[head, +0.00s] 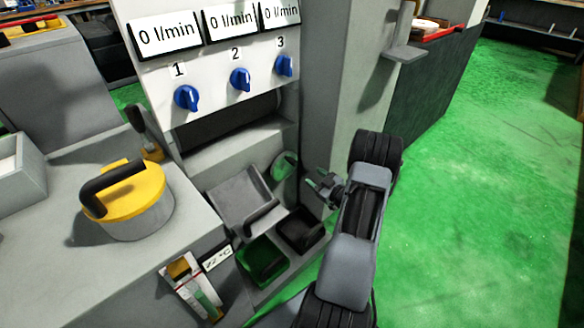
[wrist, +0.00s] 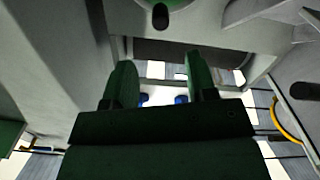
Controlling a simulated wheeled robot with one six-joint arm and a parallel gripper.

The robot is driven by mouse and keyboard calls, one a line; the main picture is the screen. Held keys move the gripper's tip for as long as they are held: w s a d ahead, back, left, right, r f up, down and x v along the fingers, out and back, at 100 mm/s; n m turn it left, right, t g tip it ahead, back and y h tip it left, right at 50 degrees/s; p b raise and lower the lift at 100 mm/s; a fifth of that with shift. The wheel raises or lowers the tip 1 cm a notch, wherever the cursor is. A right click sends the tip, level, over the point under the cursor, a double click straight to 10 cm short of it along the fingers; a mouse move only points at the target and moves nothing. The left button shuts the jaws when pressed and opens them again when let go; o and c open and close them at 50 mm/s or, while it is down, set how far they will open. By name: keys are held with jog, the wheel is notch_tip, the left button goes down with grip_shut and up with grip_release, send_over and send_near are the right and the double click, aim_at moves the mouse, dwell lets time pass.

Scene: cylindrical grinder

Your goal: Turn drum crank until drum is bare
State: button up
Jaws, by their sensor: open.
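My gripper (head: 323,186) is open and empty, at the right side of the grey machine. In the wrist view its two dark green fingers (wrist: 157,72) stand apart with nothing between them. A round green disc (head: 285,165), which may be the drum's crank wheel, sits left of my gripper and apart from it. A dark rounded surface (head: 230,122), perhaps the drum, lies in the recess under the knob panel. I cannot tell how much coats it.
Three blue knobs, one of them here (head: 240,79), sit below displays reading 0 l/min. A sloped grey tray (head: 238,198) and a green bin (head: 262,262) stand below. A yellow-lidded pot (head: 135,200) stands on the left counter. Green floor (head: 480,190) is free at right.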

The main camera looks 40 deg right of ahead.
aim_at(296, 164)
jog(key=w+b, duration=0.1)
jog(key=w, duration=0.3)
jog(key=w+a+b, duration=0.1)
jog(key=w, duration=0.3)
jog(key=w+b, duration=0.1)
jog(key=w, duration=0.4)
jog(key=shift+a, duration=0.4)
jog(key=shift+s, duration=0.1)
jog(key=shift+c, duration=0.2)
grip_shut()
